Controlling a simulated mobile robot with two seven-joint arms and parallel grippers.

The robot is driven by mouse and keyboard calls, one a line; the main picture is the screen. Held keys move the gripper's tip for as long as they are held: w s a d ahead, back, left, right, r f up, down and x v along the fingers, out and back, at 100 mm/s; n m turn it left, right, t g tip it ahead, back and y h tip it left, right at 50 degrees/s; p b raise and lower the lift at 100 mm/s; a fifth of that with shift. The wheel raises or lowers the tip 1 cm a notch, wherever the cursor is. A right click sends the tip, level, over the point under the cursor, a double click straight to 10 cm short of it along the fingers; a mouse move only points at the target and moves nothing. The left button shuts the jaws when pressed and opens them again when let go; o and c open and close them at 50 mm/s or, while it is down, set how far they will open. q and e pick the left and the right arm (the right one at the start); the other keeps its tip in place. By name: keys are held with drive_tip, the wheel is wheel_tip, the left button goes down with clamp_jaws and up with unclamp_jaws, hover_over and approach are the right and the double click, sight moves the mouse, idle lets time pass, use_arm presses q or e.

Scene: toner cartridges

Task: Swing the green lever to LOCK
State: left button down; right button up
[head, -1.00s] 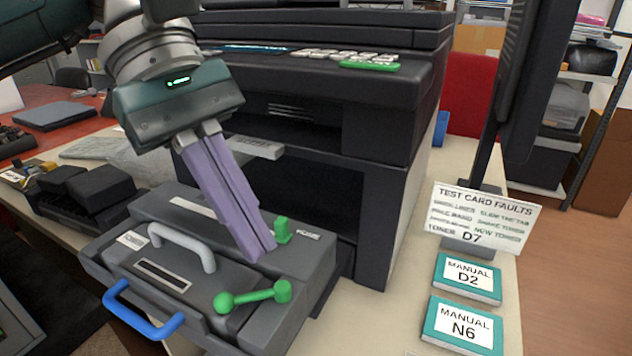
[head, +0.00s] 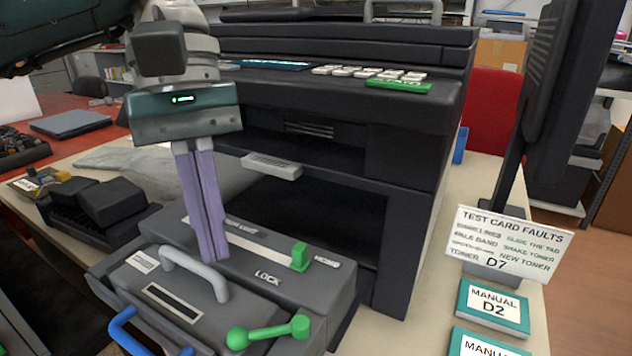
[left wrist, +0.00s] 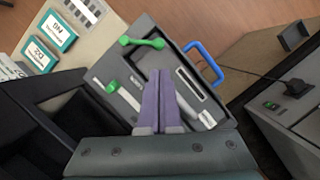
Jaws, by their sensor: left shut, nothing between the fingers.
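The green lever (head: 268,331) lies on the grey toner cartridge (head: 313,292) near its front edge. Its round knob points left and its pivot end is at the right. The lever also shows in the left wrist view (left wrist: 142,42). The word LOCK (head: 267,277) is printed on the cartridge behind the lever. My left gripper (head: 217,255) is shut and empty, its purple fingers pointing down over the cartridge, behind and left of the lever and apart from it. In the left wrist view its fingertips (left wrist: 158,74) are over the cartridge's middle. My right gripper is not in view.
A green sliding tab (head: 300,256) stands in a slot behind LOCK. A grey handle (head: 195,272) arches left of the lever, with a blue handle (head: 130,330) in front. The dark printer (head: 330,150) rises behind. A fault card (head: 508,243) and manuals (head: 493,307) are at right.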

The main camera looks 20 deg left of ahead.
sight(228, 332)
use_arm(q)
drive_tip(key=shift+x, duration=3.2)
drive_tip(key=shift+s+n+p, duration=0.3)
drive_tip(key=shift+s+n, duration=0.1)
drive_tip(key=shift+n, duration=0.2)
drive_tip(key=shift+s+d+n+t, duration=0.3)
drive_tip(key=shift+s+n+t, duration=0.15)
drive_tip(key=shift+n, duration=0.45)
drive_tip(key=shift+w+f+b, duration=0.1)
drive_tip(key=shift+w+b, duration=0.2)
drive_tip(key=shift+b, duration=0.1)
drive_tip(key=shift+w+a+b, duration=0.15)
drive_tip(key=shift+w+b, duration=0.3)
